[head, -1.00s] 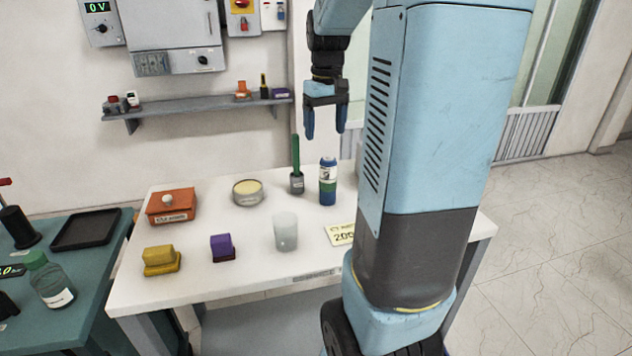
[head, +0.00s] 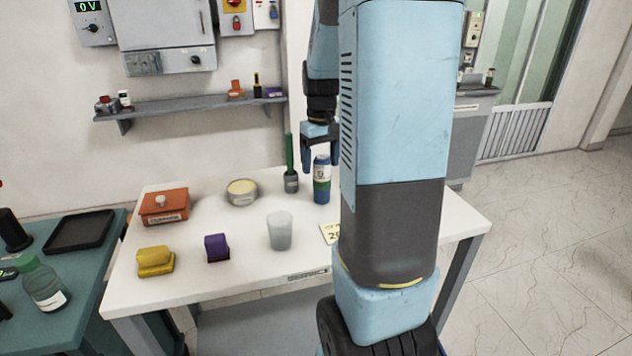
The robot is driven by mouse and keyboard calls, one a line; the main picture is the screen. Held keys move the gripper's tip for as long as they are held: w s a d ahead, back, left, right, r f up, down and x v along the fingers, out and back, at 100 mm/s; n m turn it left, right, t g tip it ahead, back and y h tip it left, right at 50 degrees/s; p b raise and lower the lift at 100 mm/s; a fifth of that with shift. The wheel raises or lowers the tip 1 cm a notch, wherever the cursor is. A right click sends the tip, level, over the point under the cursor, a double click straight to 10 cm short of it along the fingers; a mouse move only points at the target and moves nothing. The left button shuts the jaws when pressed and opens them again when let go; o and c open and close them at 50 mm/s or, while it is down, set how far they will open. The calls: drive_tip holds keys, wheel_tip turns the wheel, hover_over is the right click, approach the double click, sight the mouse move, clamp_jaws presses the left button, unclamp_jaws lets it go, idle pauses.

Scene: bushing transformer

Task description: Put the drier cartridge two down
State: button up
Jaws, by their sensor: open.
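The likely drier cartridge two (head: 322,186) is an upright cylinder with a white label, blue body and green band. It stands at the back of the white table, right of the green-handled brush. Its label is too small to read. My gripper (head: 321,166) is open, pointing down at the cartridge's top. One finger shows on each side of the top, and no grip on it is visible. I cannot tell whether the fingers touch it. My arm hides the table to the right of it.
On the white table (head: 215,290) are a green-handled brush (head: 291,180), a round tin (head: 242,192), an orange box (head: 164,206), a frosted cup (head: 279,231), a purple block (head: 217,248), a yellow block (head: 155,262) and a partly hidden number card (head: 330,233).

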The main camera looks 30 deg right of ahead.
sight(320, 173)
drive_tip(key=shift+s+a+f, duration=0.1)
drive_tip(key=shift+f, duration=2.05)
drive_tip(key=shift+r, duration=0.1)
drive_tip(key=c, duration=1.3)
